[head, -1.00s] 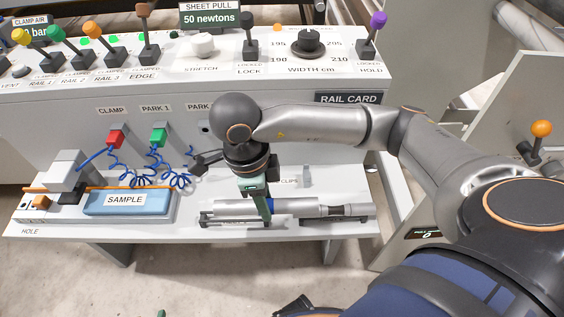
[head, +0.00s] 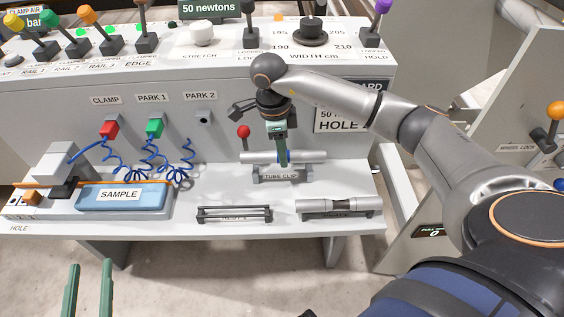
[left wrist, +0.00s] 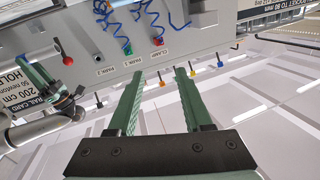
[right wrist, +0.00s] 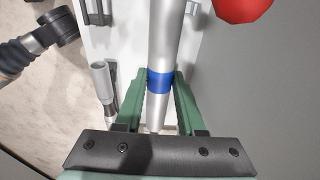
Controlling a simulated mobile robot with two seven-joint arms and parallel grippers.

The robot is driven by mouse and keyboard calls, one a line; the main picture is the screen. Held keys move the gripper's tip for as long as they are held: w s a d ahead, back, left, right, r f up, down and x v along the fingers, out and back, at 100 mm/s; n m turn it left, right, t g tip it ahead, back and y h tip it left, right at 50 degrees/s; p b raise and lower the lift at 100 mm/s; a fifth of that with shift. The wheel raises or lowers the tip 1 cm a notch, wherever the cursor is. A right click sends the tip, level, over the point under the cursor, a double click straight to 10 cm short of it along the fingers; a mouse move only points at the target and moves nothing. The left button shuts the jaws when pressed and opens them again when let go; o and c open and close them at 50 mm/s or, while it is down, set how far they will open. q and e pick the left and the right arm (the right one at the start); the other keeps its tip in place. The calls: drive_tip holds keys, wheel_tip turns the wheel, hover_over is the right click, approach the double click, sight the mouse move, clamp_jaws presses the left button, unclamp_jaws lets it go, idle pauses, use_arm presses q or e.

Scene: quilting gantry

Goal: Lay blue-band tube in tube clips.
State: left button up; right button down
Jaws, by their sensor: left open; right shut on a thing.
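The blue-band tube (head: 312,156) is silver and lies level, left to right, at the tube clips (head: 282,175) on the bench's back part. My right gripper (head: 284,159) points down and is shut on it near its middle. In the right wrist view the blue band (right wrist: 160,80) sits between the fingers (right wrist: 158,95). The tube looks just above or behind the clip label; I cannot tell whether it touches the clips. My left gripper (head: 88,268) is open and empty in front of the bench at lower left; its fingers show apart in the left wrist view (left wrist: 158,80).
The front left rest rack (head: 234,213) is empty. Another grey tube (head: 338,206) lies in the rack to its right. A red-knobbed lever (head: 243,132) stands behind the tube's left end. The blue sample pad (head: 125,197) and coiled hoses are at left.

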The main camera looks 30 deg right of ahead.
drive_tip(key=shift+w+d+f, duration=0.3)
drive_tip(key=shift+w+f, duration=0.3)
drive_tip(key=shift+f, duration=0.25)
wheel_tip(320, 180, down, 3)
drive_tip(key=shift+w+d+f+b, duration=0.1)
drive_tip(key=shift+w+b, duration=0.05)
drive_tip(key=shift+b, duration=0.5)
use_arm(q)
wheel_tip(320, 180, up, 9)
drive_tip(key=s+m+t+h, duration=0.1)
drive_tip(key=m+t+h, duration=0.1)
drive_tip(key=t, duration=0.1)
drive_tip(key=shift+d+f, duration=0.15)
drive_tip(key=shift+d, duration=0.15)
use_arm(e)
drive_tip(key=shift+f, duration=0.1)
use_arm(q)
drive_tip(key=shift+h, duration=0.4)
use_arm(e)
drive_tip(key=shift+f, duration=0.1)
use_arm(q)
drive_tip(key=shift+s+r, duration=0.15)
drive_tip(key=shift+r, duration=0.25)
use_arm(e)
drive_tip(key=c, duration=0.5)
unclamp_jaws()
